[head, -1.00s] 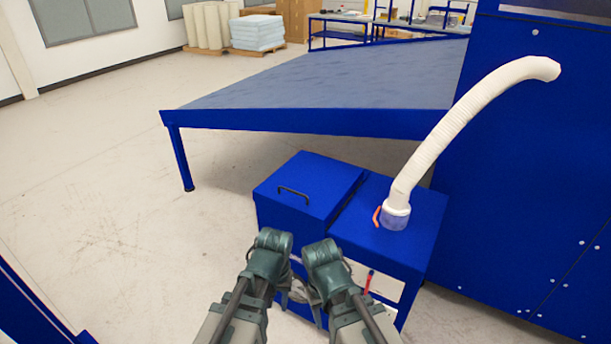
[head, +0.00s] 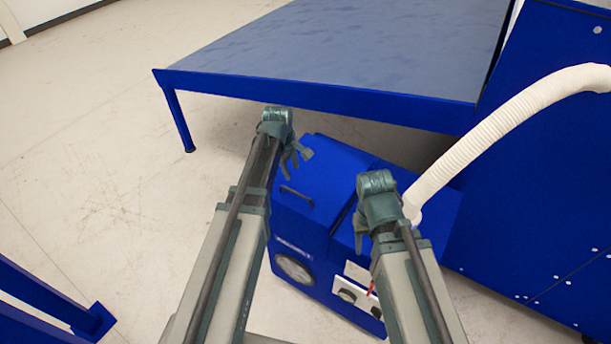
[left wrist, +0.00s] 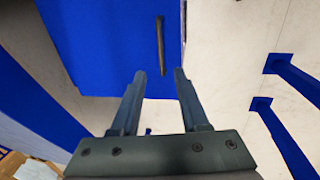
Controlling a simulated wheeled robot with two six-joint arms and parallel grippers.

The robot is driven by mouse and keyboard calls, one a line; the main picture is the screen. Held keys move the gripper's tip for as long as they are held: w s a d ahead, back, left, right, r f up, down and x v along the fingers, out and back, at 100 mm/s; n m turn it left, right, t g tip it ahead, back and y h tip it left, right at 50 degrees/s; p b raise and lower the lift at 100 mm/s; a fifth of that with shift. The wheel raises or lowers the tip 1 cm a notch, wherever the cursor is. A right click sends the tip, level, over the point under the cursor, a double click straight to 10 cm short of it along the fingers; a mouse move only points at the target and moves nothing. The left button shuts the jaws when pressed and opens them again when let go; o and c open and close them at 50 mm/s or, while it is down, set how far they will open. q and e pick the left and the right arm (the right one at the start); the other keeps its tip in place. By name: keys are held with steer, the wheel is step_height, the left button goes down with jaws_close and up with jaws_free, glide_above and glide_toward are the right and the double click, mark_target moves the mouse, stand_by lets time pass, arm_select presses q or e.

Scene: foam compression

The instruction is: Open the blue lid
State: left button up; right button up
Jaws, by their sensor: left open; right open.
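The blue lid (head: 322,180) is the closed left top of a blue box, with a dark bar handle (head: 297,197) on it. The lid (left wrist: 110,40) and handle (left wrist: 160,45) also show in the left wrist view, with the handle just beyond the fingertips. My left gripper (head: 302,150) is open and empty, above the far left part of the lid and apart from the handle. It also shows in the left wrist view (left wrist: 157,75). My right gripper (head: 358,240) is open, over the right part of the box; its fingers are partly hidden.
A white ribbed hose (head: 500,125) rises from the box's right top to the right. A large blue machine (head: 550,200) stands on the right. A grey-topped blue table (head: 340,50) is behind the box. Open floor (head: 90,160) lies to the left.

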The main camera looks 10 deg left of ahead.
arm_select(q)
steer(key=f+b, duration=0.4)
steer(key=w+f+b, duration=0.1)
steer(key=f+b, duration=0.4)
steer(key=w+d+f+b, duration=0.1)
steer(key=f+b, duration=0.3)
steer(key=shift+w+f+b, duration=0.2)
steer(key=shift+f+b, duration=0.05)
steer(key=shift+b, duration=0.1)
jaws_close()
stand_by(1.3)
